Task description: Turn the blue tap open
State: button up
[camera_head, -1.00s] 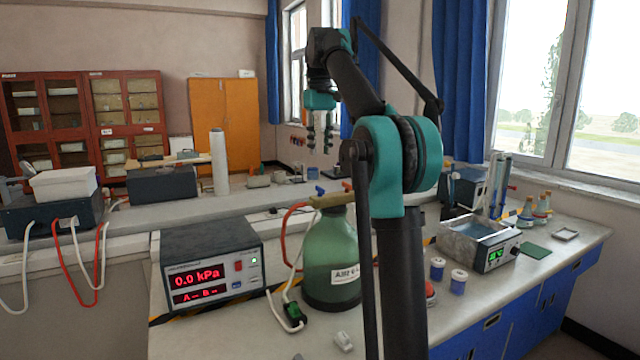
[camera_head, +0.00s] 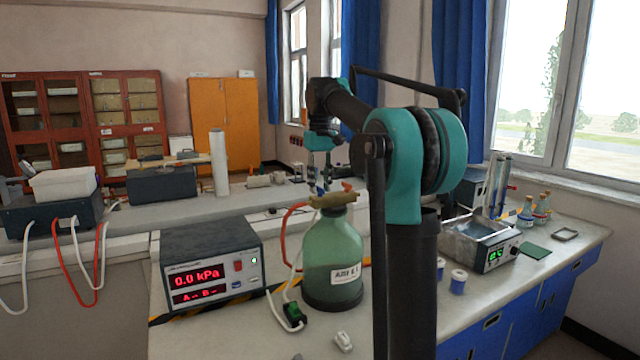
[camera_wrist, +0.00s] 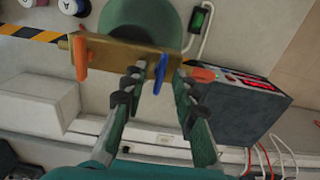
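The blue tap (camera_wrist: 160,73) is a small lever on the brass manifold (camera_wrist: 115,53) on top of the green bottle (camera_head: 333,262). In the wrist view its lever points toward my gripper, across the brass bar. An orange-red tap (camera_wrist: 80,58) is on the left of the manifold and another (camera_wrist: 200,74) is at the right end. My gripper (camera_wrist: 158,79) is open, with one finger on each side of the blue tap and visible gaps to both. In the head view my gripper (camera_head: 319,183) is just above the manifold, and the blue tap shows small between its fingertips.
A pressure box (camera_head: 210,265) reading 0.0 kPa stands left of the bottle. Red and white tubes run beside the bottle. A water bath (camera_head: 478,240) and small blue-and-white pots (camera_head: 458,281) are to the right. The bench front is mostly clear.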

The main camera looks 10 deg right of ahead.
grip_shut()
jog(key=shift+n, duration=0.3)
jog(key=n, duration=1.1)
jog(key=shift+n, duration=0.4)
jog(key=n, duration=0.5)
jog(key=shift+n, duration=0.4)
grip_release()
